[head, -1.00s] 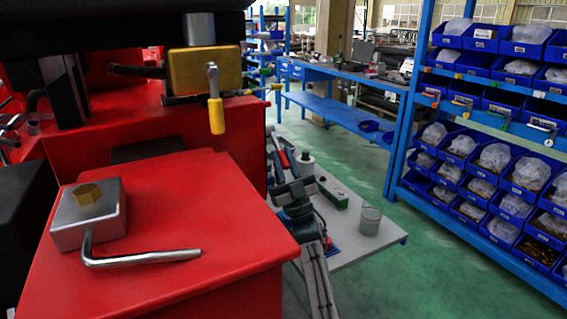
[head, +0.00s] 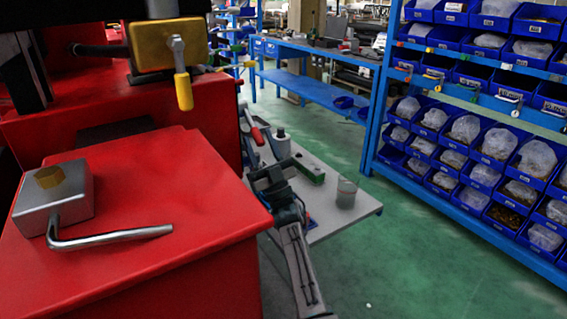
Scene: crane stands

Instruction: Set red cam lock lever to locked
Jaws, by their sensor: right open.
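A lever with a red handle (head: 257,136) and a pale shaft shows small beside the right side of the red machine, above the grey table. It is partly hidden by the machine, and I cannot tell what it is fixed to or whether it is locked. My right gripper (head: 268,177) is open and empty, in front of the grey table and right of the red machine, below the red handle in the picture and apart from it. My left gripper is not in view.
The red machine (head: 150,200) fills the left, with a steel block (head: 65,205), a bent steel rod (head: 110,237) and a yellow-handled lever (head: 183,90). A cup (head: 346,193) stands on the grey table (head: 325,215). Blue bin shelving stands right. Green floor (head: 420,270) is open.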

